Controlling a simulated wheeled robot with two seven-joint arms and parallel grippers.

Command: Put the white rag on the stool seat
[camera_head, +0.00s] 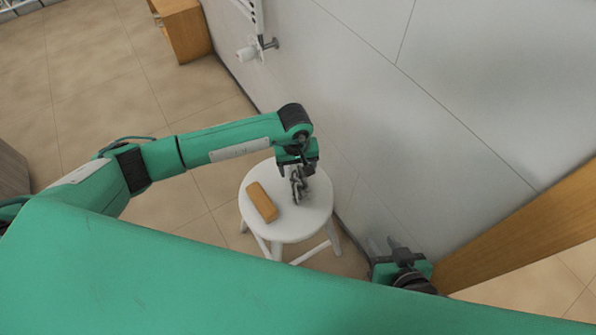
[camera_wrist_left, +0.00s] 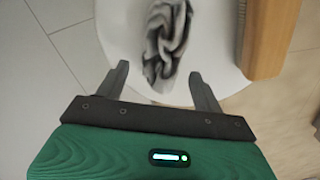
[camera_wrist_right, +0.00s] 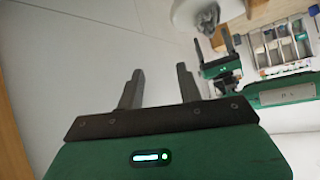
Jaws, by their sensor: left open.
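The white rag (camera_head: 298,190) looks crumpled, with grey-and-white folds, and lies on the round white stool seat (camera_head: 283,228). In the left wrist view the rag (camera_wrist_left: 165,40) lies just beyond the fingertips, on the seat (camera_wrist_left: 115,30). My left gripper (camera_head: 297,172) is above the seat by the rag. My right gripper (camera_head: 396,245) is low by the wall, right of the stool. Its fingers (camera_wrist_right: 158,75) are apart and empty. The stool and rag (camera_wrist_right: 207,17) show at the top of the right wrist view.
An orange-brown block (camera_head: 261,202) lies on the seat, left of the rag. A grey wall (camera_head: 450,100) stands behind the stool. A wooden cabinet (camera_head: 186,30) is at the back. A cart or rack with several items (camera_wrist_right: 285,45) shows in the right wrist view.

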